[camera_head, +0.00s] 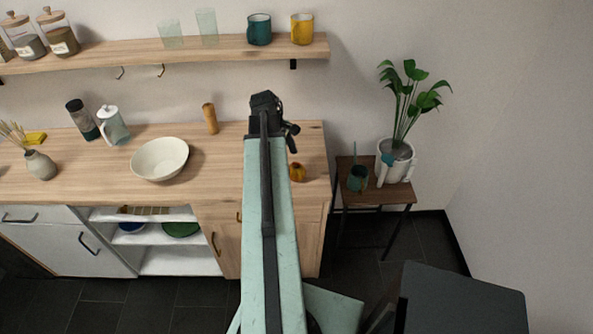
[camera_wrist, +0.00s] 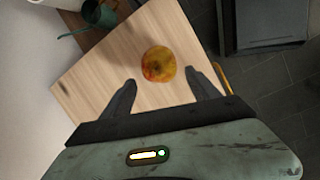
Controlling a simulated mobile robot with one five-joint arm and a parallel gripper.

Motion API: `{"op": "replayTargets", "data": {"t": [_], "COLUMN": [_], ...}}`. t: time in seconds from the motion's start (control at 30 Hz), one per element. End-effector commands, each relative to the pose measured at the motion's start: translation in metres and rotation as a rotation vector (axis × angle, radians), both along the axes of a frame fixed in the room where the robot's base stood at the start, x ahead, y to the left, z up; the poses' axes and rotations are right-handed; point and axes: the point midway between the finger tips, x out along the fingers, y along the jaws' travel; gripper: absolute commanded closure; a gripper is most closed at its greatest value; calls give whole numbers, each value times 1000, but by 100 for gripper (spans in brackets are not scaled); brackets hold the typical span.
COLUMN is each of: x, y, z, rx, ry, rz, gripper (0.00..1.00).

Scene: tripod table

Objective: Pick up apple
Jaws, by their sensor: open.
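The apple (camera_wrist: 158,64) is round and yellow-red and sits on the wooden countertop (camera_wrist: 97,85) in the wrist view. In the head view the apple (camera_head: 297,172) is near the counter's right end, just right of my arm. My gripper (camera_wrist: 160,84) is open in the wrist view, with one finger on each side of the picture below the apple. The apple appears just beyond the fingertips, between their lines, and nothing is between the fingers. In the head view my gripper (camera_head: 290,135) is partly hidden by the arm.
A white bowl (camera_head: 160,159) stands left on the counter, with a wooden mill (camera_head: 210,118) behind. A side table (camera_head: 395,194) at right holds a potted plant (camera_head: 397,160) and a teal watering can (camera_head: 357,178). A shelf (camera_head: 150,53) with mugs hangs above.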

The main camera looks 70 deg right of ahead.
Motion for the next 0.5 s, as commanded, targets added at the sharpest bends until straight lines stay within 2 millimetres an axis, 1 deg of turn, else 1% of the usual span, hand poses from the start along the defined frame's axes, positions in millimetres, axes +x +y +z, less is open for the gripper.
{"op": "replayTargets", "data": {"t": [0.03, 0.07, 0.17, 0.33, 0.4, 0.5], "x": [-6, -8, -9, -12, -13, -13], "y": [-3, -4, -4, -6, -7, -7], "z": [1, 1, -2, -24, -29, -27], "rx": [1, 2, 2, 2, 1, 1], "ry": [3, 4, 5, 4, 4, 4], "rz": [-2, -1, 1, 0, 0, 0], "gripper": [30, 30, 30, 30, 30, 30]}}
